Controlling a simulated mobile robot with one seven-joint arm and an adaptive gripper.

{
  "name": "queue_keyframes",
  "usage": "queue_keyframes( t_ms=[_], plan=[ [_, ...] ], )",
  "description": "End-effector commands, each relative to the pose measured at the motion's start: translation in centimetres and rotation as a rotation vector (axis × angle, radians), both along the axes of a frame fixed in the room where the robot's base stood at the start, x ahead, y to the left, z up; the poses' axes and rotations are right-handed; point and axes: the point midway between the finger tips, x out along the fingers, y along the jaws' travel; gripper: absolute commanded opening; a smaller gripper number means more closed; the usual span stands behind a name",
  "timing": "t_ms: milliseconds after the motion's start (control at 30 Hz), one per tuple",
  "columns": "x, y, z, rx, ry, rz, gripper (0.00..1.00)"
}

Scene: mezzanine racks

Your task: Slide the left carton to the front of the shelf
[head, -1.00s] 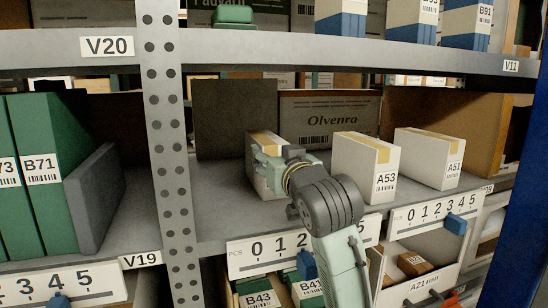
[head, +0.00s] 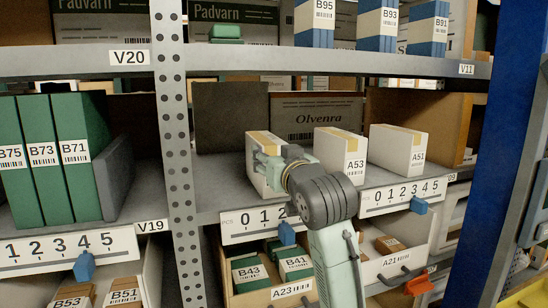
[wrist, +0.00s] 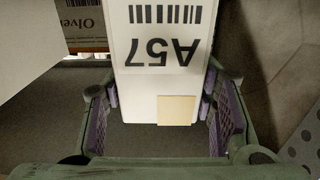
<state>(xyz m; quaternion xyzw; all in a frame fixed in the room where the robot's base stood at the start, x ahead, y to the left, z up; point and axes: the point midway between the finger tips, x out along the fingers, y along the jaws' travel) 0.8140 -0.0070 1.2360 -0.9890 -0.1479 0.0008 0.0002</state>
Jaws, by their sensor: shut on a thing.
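The left carton (head: 255,180) is white with a tan tape strip on top. It stands on the grey shelf, left of the white cartons A53 (head: 337,152) and A51 (head: 392,148). In the wrist view it carries an upside-down A57 label (wrist: 165,50). My gripper (wrist: 160,98) has one purple-padded finger on each side of this carton and is shut on it. In the head view my gripper (head: 268,165) partly hides the carton's front and right side. The carton's front is close to the shelf's front edge (head: 232,213).
A perforated grey post (head: 172,130) stands left of the carton. A dark panel (head: 230,115) and an Olvenra box (head: 315,115) are behind it. Bins with small boxes lie below the shelf edge, and another shelf (head: 350,62) runs above.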

Motion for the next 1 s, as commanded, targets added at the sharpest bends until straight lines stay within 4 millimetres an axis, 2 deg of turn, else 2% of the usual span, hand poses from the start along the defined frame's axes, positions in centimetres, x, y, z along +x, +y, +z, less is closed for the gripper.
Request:
queue_keyframes(
  t_ms=[367,400,733,1000],
  plan=[
    [0.09,0.01,0.12,0.001,-0.003,0.000,0.10],
    [0.09,0.01,0.11,0.001,-0.003,0.000,0.53],
    [0.09,0.01,0.09,0.001,-0.002,0.000,0.75],
    [0.07,0.00,0.08,0.001,-0.002,0.000,0.75]
  ],
)
